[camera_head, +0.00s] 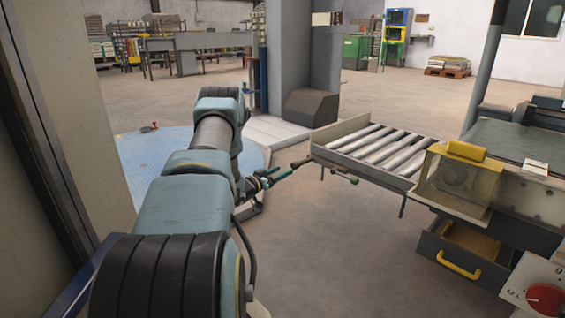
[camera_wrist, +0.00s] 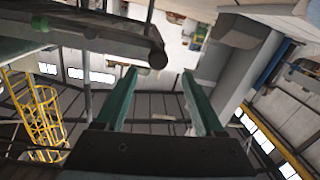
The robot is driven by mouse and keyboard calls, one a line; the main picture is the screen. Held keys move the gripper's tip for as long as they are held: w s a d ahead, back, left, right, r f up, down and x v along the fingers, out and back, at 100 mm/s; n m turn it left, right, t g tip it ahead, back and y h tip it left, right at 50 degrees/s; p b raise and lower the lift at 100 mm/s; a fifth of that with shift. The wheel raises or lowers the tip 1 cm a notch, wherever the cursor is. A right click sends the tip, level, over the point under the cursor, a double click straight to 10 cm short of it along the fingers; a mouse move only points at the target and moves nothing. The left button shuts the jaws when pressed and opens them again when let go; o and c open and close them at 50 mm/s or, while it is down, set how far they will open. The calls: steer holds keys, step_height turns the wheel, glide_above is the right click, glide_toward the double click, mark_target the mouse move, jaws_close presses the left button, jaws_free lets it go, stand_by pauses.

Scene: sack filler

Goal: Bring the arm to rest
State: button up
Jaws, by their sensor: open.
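My arm reaches forward from the bottom of the head view, bent over the floor. My gripper (camera_head: 282,174) is small there, low beside the near left end of the roller conveyor. In the wrist view, the two teal fingers of my gripper (camera_wrist: 158,72) stand apart with nothing between them. That view is tilted and looks up toward roof beams and windows. A dark rounded bar end (camera_wrist: 157,55) shows just beyond the fingertips; I cannot tell whether it touches them.
The roller conveyor (camera_head: 340,131) leads right to a machine with a yellow-framed guard (camera_head: 455,178) and an open drawer (camera_head: 462,254). A round blue plate (camera_head: 150,165) lies left of my arm. A grey column (camera_head: 288,50) stands behind. Floor between arm and drawer is clear.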

steer(key=s+a+r+n+g+y+p, duration=0.1)
steer(key=s+a+r+n+y+p, duration=0.15)
steer(key=r+y, duration=0.4)
steer(key=s+a+r+n+g+y+p, duration=0.1)
steer(key=s+a+r+y, duration=0.15)
steer(key=r, duration=0.65)
steer(key=s+r+n+g+y+p, duration=0.15)
steer(key=s+r+g, duration=0.35)
steer(key=s, duration=1.4)
steer(key=s+r+n+g+y+p, duration=0.1)
steer(key=s+r+g+p, duration=0.3)
steer(key=s, duration=1.5)
step_height(320, 180, up, 38)
steer(key=w+p, duration=0.1)
steer(key=p, duration=3.5)
steer(key=shift+f+p, duration=0.25)
steer(key=shift+p, duration=0.15)
steer(key=shift+c, duration=0.2)
